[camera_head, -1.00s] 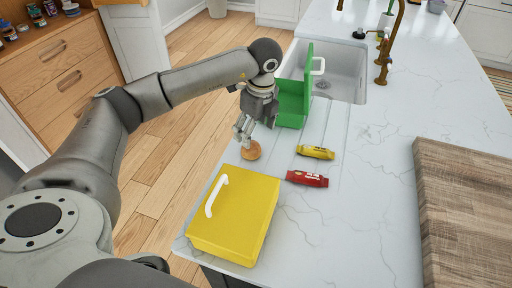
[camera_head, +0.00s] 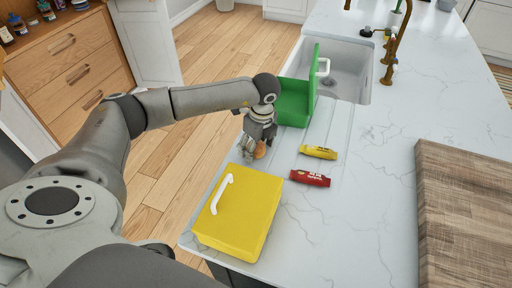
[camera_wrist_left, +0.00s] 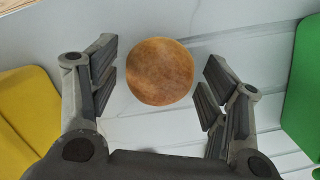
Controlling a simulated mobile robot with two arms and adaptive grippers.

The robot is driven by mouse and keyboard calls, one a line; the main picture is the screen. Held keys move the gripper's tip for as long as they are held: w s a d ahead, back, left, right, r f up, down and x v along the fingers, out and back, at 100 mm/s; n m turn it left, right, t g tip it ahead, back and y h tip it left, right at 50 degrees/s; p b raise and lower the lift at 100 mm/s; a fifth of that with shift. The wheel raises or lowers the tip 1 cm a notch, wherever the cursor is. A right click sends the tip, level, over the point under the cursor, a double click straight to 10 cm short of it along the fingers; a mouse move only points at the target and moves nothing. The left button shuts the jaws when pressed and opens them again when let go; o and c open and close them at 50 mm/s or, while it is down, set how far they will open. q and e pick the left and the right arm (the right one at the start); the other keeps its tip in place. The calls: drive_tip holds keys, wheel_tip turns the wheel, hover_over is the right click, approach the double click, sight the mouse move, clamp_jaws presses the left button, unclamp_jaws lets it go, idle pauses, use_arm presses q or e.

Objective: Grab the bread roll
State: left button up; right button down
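The bread roll (camera_head: 260,150) is round and golden brown and sits on the white marble counter, between the yellow box and the green box. In the left wrist view the roll (camera_wrist_left: 160,71) lies between the two spread fingers, towards their tips, with a gap on each side. My left gripper (camera_head: 252,150) is down at the roll and open; it also shows in the left wrist view (camera_wrist_left: 160,85). In the head view its fingers partly cover the roll. My right gripper is not in view.
A closed yellow box (camera_head: 240,218) with a white handle stands nearer than the roll. An open green box (camera_head: 294,103) stands beyond it, by the sink (camera_head: 348,75). A yellow packet (camera_head: 319,152) and a red packet (camera_head: 310,178) lie to the right. A wooden board (camera_head: 465,215) is at far right.

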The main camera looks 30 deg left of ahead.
use_arm(q)
drive_tip(key=c, duration=0.5)
